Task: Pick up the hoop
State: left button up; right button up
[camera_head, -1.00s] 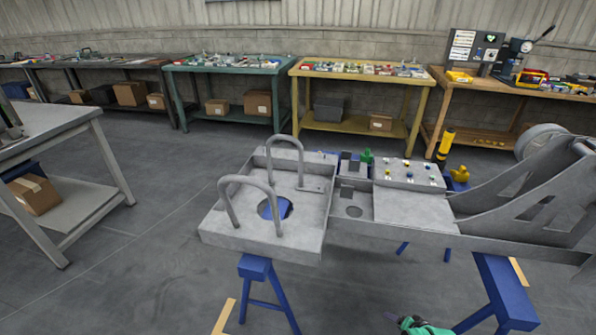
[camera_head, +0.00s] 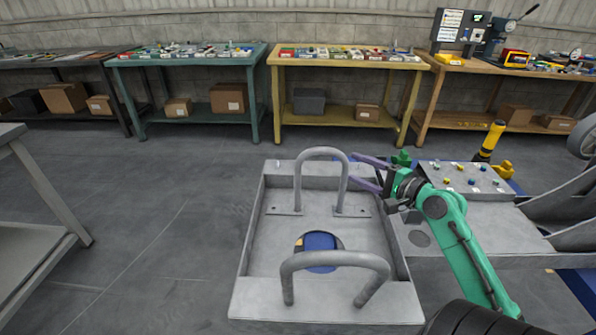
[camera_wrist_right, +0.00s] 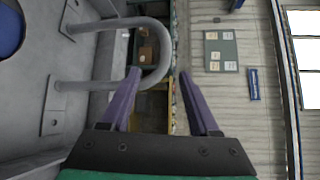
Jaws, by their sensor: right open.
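Two grey tube hoops stand upright on the grey chassis tray (camera_head: 255,240). The far hoop (camera_head: 322,153) is bolted by flat feet; the near hoop (camera_head: 335,262) rises close to the tray's front edge. My right gripper (camera_head: 357,170) is open, its purple fingers pointing left at the upper right side of the far hoop. In the right wrist view, the hoop's bend (camera_wrist_right: 163,55) lies in line with the gap between the fingertips (camera_wrist_right: 160,78). The left fingertip overlaps one leg; contact cannot be told. My left gripper is not in view.
The tray has a round hole with blue (camera_head: 320,248) showing through. Right of it are a panel with coloured knobs (camera_head: 465,180), a yellow-black post (camera_head: 490,142) and a green part (camera_head: 401,158). Workbenches line the back wall. Open floor lies to the left.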

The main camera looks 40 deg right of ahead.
aim_at(327, 152)
jog(key=w, duration=0.5)
jog(key=shift+w+a+r+p, duration=0.15)
jog(key=shift+a+p, duration=0.15)
jog(key=shift+p, duration=0.05)
jog(key=w, duration=0.6)
jog(key=shift+w+a+f, duration=0.3)
jog(key=shift+w+a, duration=0.1)
jog(key=shift+w+f, duration=0.15)
jog(key=shift+w, duration=0.1)
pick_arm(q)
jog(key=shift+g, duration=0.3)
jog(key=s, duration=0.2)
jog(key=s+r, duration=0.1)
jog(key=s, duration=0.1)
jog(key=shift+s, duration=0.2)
pick_arm(e)
grip_shut()
pick_arm(q)
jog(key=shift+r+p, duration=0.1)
jog(key=shift+p, duration=0.2)
